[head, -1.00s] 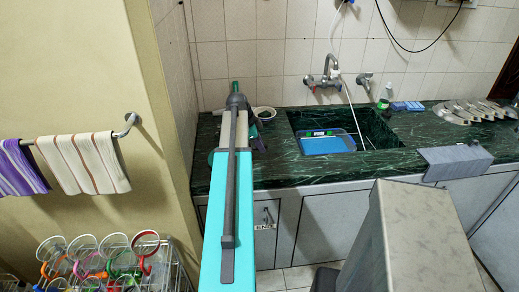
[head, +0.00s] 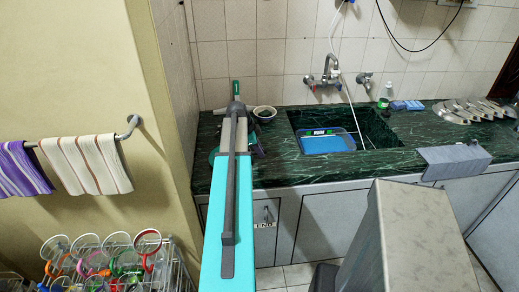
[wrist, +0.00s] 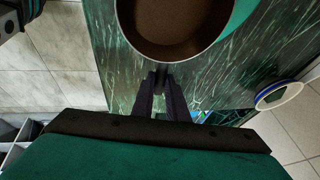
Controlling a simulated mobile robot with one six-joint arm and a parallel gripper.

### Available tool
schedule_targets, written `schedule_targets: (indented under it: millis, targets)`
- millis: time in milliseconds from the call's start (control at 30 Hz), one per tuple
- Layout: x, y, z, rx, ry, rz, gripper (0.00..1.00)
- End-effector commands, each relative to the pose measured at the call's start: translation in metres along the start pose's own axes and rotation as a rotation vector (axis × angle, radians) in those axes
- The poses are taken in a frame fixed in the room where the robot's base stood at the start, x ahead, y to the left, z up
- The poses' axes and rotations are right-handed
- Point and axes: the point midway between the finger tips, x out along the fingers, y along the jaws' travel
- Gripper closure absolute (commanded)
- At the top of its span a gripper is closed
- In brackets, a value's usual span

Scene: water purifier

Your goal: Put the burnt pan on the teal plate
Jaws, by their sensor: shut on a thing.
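The burnt pan (wrist: 172,22) shows at the top of the wrist view, with a pale rim and a brown inside; its far part is cut off. My gripper (wrist: 160,82) is shut on the pan's short dark handle. Part of the teal plate (wrist: 244,14) shows beyond the pan's right side. The pan overlaps the plate in this view, but I cannot tell whether they touch. In the head view my arm hides the pan and most of the plate; a teal edge of the plate (head: 212,157) shows left of the arm.
A bowl (head: 264,112) stands on the dark green marble counter (head: 285,172), right of my arm; it also shows in the wrist view (wrist: 278,95). The sink with a blue tray (head: 327,143) lies farther right. The tiled wall is close behind and to the left.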

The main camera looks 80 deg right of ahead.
Motion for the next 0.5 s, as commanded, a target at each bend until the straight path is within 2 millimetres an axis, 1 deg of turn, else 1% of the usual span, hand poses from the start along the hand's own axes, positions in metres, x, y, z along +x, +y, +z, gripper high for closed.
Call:
schedule_targets:
  millis: [500]
  targets:
    - [0.0060,0.0012,0.0016,0.001,0.000,0.000,1.00]
